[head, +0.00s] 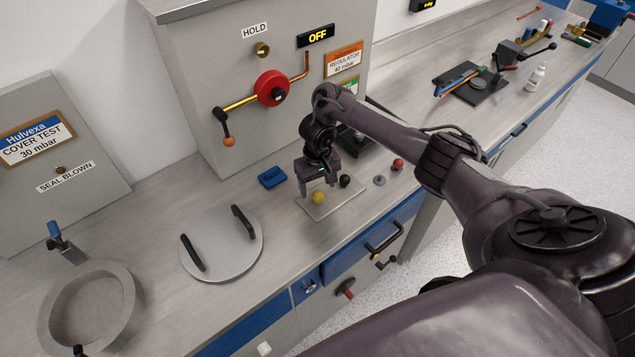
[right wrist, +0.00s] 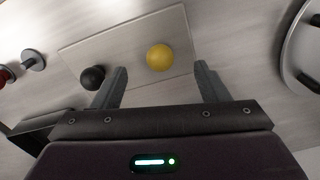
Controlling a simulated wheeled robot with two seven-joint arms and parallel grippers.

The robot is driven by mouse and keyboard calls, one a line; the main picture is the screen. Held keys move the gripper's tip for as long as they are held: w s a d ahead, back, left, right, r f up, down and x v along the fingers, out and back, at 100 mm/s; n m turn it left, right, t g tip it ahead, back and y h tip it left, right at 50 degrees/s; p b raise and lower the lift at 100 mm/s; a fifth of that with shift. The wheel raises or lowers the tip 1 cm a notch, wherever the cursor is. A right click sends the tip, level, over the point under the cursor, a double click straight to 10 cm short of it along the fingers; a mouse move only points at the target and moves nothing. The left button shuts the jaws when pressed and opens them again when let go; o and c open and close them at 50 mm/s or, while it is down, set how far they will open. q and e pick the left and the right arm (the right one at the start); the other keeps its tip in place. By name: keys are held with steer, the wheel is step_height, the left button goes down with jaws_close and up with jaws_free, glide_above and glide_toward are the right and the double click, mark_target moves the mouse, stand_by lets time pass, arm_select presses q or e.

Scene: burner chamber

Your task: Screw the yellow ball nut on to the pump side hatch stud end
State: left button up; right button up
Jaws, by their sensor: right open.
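The yellow ball nut (head: 319,197) rests on a pale flat plate (head: 345,197) on the bench. In the right wrist view the yellow ball nut (right wrist: 159,57) shows in the gap between my finger tips, slightly beyond them. My right gripper (head: 318,186) is open and empty, pointing down just above the nut; its two fingers also show in the right wrist view (right wrist: 161,76). I cannot tell which fitting is the pump side hatch stud. Fittings stick out of the bench front, one with a red knob (head: 345,290) and one with a pale end (head: 264,349). My left gripper is out of view.
A black ball (head: 345,181) lies close beside the right gripper. A grey disc piece (head: 380,180) and red ball (head: 397,164) are further right. A blue block (head: 272,178), a round lid (head: 222,262) with two handles and an open round chamber (head: 45,318) are left.

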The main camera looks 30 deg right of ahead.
mark_target(317, 194)
steer(key=n+b, duration=0.1)
steer(key=n, duration=0.6)
steer(key=shift+a+f, duration=0.1)
steer(key=n, duration=0.3)
steer(key=shift+n+b, duration=0.4)
steer(key=n+b, duration=0.1)
steer(key=n, duration=0.4)
steer(key=shift+s+a+n, duration=0.1)
steer(key=shift+n, duration=0.3)
steer(key=n, duration=0.4)
steer(key=shift+s+b, duration=0.1)
steer(key=shift+b, duration=0.2)
steer(key=shift+a, duration=0.1)
steer(key=shift+f+b, duration=1.15)
steer(key=shift+f, duration=0.55)
steer(key=shift+r, duration=0.1)
jaws_close()
